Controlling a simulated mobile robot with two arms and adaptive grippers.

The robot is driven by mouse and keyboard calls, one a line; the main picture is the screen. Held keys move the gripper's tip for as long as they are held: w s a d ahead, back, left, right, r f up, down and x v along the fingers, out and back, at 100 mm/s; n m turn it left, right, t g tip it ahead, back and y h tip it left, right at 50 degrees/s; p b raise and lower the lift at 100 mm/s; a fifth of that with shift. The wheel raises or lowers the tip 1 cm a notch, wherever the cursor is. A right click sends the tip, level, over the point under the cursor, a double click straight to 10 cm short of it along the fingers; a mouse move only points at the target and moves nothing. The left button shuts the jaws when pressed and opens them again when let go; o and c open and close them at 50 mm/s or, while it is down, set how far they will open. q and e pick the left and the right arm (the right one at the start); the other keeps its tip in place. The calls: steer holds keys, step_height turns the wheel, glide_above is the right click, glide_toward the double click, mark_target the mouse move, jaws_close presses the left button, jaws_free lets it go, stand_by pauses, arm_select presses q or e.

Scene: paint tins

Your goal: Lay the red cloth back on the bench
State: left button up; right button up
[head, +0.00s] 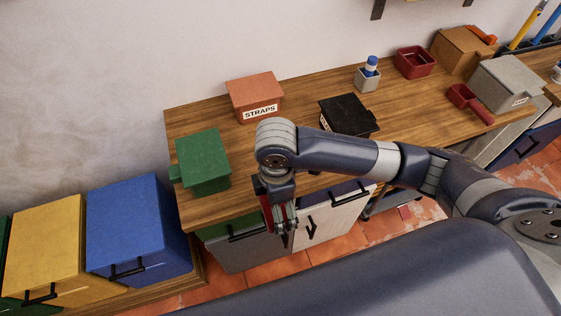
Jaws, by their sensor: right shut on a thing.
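My right gripper (283,228) points down in front of the wooden bench (420,104), near its front edge. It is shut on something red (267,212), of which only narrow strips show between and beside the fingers. This looks like the red cloth, but its shape is mostly hidden by the gripper. No other red cloth shows on the bench. My left gripper is not in view.
On the bench stand a green box (203,162), a STRAPS box (254,97), a black box (347,115), a red tray (415,61), a grey box (508,84) and a red scoop (470,102). Bare wood shows between them. Blue (135,225) and yellow (45,245) boxes stand left.

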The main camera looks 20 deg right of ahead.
steer(key=w+d, duration=0.1)
steer(key=w, duration=0.3)
steer(key=w+d+p, duration=0.1)
steer(key=w+d, duration=0.1)
steer(key=w, duration=0.3)
steer(key=w+d+f+p, duration=0.1)
steer(key=w+d, duration=0.1)
steer(key=w, duration=0.3)
steer(key=shift+f, duration=0.1)
steer(key=shift+w+d+p, duration=0.2)
steer(key=shift+w+p, duration=0.15)
steer(key=shift+w, duration=0.15)
step_height(320, 180, down, 2)
steer(key=shift+f+p, duration=0.15)
steer(key=shift+p, duration=0.75)
steer(key=shift+f, duration=0.3)
steer(key=shift+s+f, duration=0.1)
steer(key=shift+f, duration=0.1)
steer(key=shift+f, duration=0.2)
steer(key=o, duration=0.8)
